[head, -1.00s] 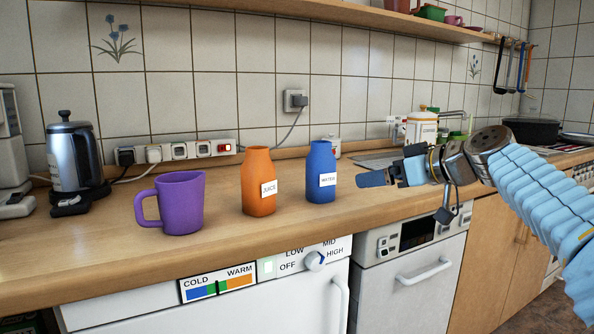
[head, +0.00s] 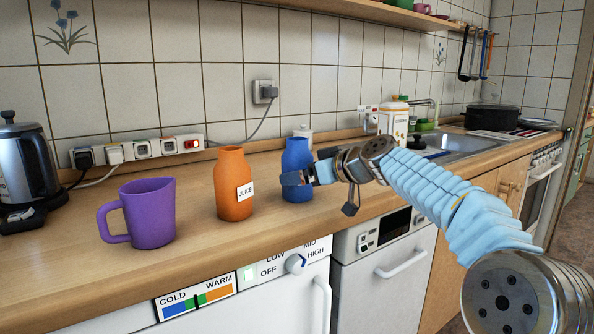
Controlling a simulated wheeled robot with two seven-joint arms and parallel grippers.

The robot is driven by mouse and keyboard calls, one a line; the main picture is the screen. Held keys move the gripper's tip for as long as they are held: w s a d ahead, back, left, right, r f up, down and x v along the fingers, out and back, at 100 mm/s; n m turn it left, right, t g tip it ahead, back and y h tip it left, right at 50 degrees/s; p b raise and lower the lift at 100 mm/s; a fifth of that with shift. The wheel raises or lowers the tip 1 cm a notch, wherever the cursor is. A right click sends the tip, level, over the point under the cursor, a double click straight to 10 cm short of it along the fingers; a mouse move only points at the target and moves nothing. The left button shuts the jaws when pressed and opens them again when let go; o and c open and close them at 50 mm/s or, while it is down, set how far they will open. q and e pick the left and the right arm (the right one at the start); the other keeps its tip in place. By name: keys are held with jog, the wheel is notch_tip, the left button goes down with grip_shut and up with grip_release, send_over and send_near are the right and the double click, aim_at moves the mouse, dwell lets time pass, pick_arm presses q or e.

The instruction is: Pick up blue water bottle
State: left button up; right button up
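The blue water bottle (head: 297,155) stands upright on the wooden counter, to the right of the orange juice bottle. My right gripper (head: 294,178) reaches in from the right at the height of the bottle's body. The other finger is hidden, so I cannot tell whether the gripper is open or closed on the bottle. My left gripper is not in view.
The orange juice bottle (head: 232,186) stands close to the left of the blue one. A purple mug (head: 150,215) is farther left, with a kettle (head: 26,165) at the left edge. A white canister (head: 393,118) and the sink (head: 468,143) are behind my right arm.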

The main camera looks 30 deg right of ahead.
aim_at(296, 143)
jog(key=shift+p+x, duration=0.3)
jog(key=shift+x, duration=1.2)
jog(key=shift+r, duration=0.1)
jog(key=c, duration=1.3)
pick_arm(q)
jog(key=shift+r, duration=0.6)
pick_arm(e)
jog(key=shift+r, duration=0.3)
notch_tip(296, 143, up, 3)
jog(key=shift+f, duration=0.2)
jog(key=s+r, duration=0.1)
jog(key=r, duration=0.1)
jog(key=s+r, duration=0.4)
jog(key=shift+s+a, duration=0.1)
jog(key=shift+a, duration=0.25)
pick_arm(q)
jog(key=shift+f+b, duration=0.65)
jog(key=shift+b, duration=0.05)
pick_arm(e)
jog(key=s+r, duration=0.1)
jog(key=s, duration=0.2)
jog(key=s+r, duration=0.1)
jog(key=s, duration=0.2)
jog(key=s+a+r, duration=0.1)
jog(key=s, duration=0.1)
jog(key=shift+s+a+r, duration=0.1)
jog(key=shift+s+r, duration=0.3)
